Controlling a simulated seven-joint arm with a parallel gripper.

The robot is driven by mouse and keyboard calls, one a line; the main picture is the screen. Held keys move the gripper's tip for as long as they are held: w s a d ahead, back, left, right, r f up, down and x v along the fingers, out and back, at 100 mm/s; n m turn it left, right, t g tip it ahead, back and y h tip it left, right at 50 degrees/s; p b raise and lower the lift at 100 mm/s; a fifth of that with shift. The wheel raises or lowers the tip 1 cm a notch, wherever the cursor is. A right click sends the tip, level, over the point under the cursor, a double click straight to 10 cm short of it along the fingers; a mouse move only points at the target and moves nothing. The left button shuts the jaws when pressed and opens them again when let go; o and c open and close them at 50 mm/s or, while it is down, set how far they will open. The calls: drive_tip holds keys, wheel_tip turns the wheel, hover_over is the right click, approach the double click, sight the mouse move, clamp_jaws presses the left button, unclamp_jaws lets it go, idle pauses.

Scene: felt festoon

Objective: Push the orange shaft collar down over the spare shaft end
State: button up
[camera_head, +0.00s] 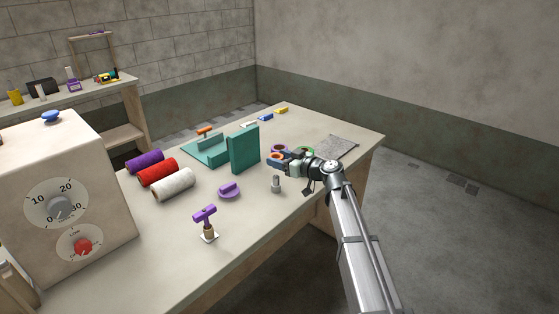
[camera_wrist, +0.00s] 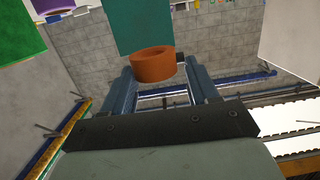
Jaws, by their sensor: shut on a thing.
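The orange shaft collar (camera_wrist: 153,65) is held between the fingertips of my gripper (camera_wrist: 160,75) in the wrist view. In the head view my gripper (camera_head: 278,159) is shut on the collar (camera_head: 275,155), above the table. A short grey upright post on a round base, which looks like the spare shaft end (camera_head: 276,184), stands on the table below my gripper. The collar is apart from the post in the head view. I cannot make out the post in the wrist view.
A teal upright block (camera_head: 244,149) stands left of my gripper; it also shows in the wrist view (camera_wrist: 138,22). A purple knob (camera_head: 229,190) and a purple-handled tool (camera_head: 206,222) stand nearer.

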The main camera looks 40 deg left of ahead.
drive_tip(key=shift+f, duration=0.1)
hover_over(278, 181)
drive_tip(key=d, duration=0.1)
drive_tip(key=shift+d+f, duration=0.1)
drive_tip(key=shift+f, duration=2.2)
drive_tip(key=shift+f, duration=2.4)
drive_tip(key=o, duration=1.2)
drive_tip(key=d, duration=0.4)
drive_tip(key=d+r, duration=0.1)
drive_tip(key=d, duration=0.4)
drive_tip(key=d+r, duration=0.1)
drive_tip(key=d, duration=0.3)
drive_tip(key=shift+w+d, duration=0.15)
drive_tip(key=shift+d, duration=0.2)
drive_tip(key=shift+d, duration=0.15)
drive_tip(key=shift+w+d+r, duration=0.1)
drive_tip(key=shift+d+r, duration=0.15)
drive_tip(key=shift+d, duration=1.35)
drive_tip(key=shift+s+d+r, duration=0.1)
drive_tip(key=shift+d+r, duration=0.2)
drive_tip(key=shift+d, duration=1.25)
drive_tip(key=shift+w+d+r, duration=0.1)
drive_tip(key=shift+d+r, duration=0.15)
drive_tip(key=shift+d, duration=1.35)
